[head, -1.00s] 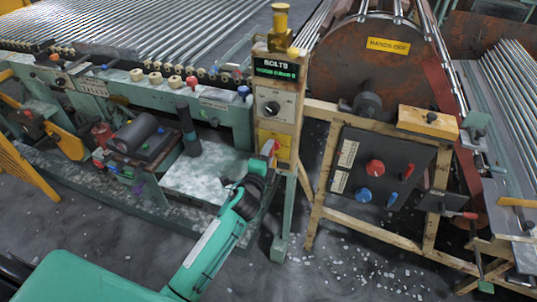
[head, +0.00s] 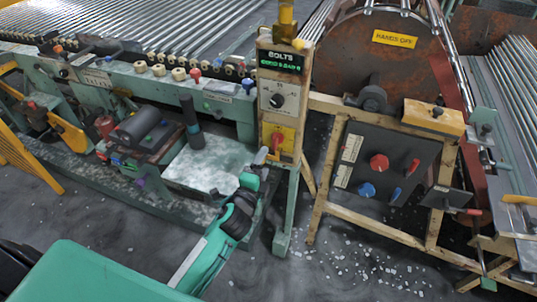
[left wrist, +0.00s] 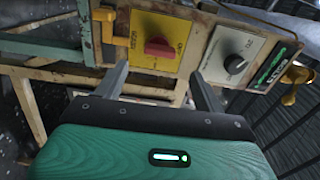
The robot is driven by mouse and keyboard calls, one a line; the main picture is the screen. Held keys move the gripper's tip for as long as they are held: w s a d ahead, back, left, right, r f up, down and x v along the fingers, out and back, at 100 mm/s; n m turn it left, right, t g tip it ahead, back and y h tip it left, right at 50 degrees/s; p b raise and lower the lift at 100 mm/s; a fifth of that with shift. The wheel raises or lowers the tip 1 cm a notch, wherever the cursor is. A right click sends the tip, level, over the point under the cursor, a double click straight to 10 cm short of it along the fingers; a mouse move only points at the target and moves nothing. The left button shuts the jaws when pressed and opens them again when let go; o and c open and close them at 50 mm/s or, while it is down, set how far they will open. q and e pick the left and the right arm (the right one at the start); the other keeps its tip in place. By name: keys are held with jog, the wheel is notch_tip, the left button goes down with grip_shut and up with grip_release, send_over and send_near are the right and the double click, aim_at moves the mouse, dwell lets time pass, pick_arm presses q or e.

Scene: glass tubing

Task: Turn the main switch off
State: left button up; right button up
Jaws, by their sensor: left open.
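The main switch looks to be the red handle (head: 276,142) on a yellow plate (head: 287,138), low on the wooden control post. In the left wrist view the red handle (left wrist: 159,48) sits on the yellow plate (left wrist: 166,30), ahead of the jaws and lying sideways in that picture. My left gripper (head: 262,158) is just left of and below the plate in the head view. In the left wrist view its two fingers (left wrist: 161,84) are spread apart with nothing between them, short of the handle. My right gripper is not in view.
To the right, a dark panel (head: 382,165) with red and blue knobs hangs on a wooden frame. A green machine bench (head: 225,130) stands left.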

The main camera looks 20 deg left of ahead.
pick_arm(q)
jog(key=s, duration=0.6)
jog(key=shift+s+b, duration=0.2)
jog(key=shift+b, duration=0.1)
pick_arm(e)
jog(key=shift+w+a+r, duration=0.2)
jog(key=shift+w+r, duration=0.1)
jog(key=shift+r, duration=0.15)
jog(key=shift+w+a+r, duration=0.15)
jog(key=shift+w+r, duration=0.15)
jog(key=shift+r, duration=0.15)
pick_arm(q)
jog(key=shift+a, duration=0.1)
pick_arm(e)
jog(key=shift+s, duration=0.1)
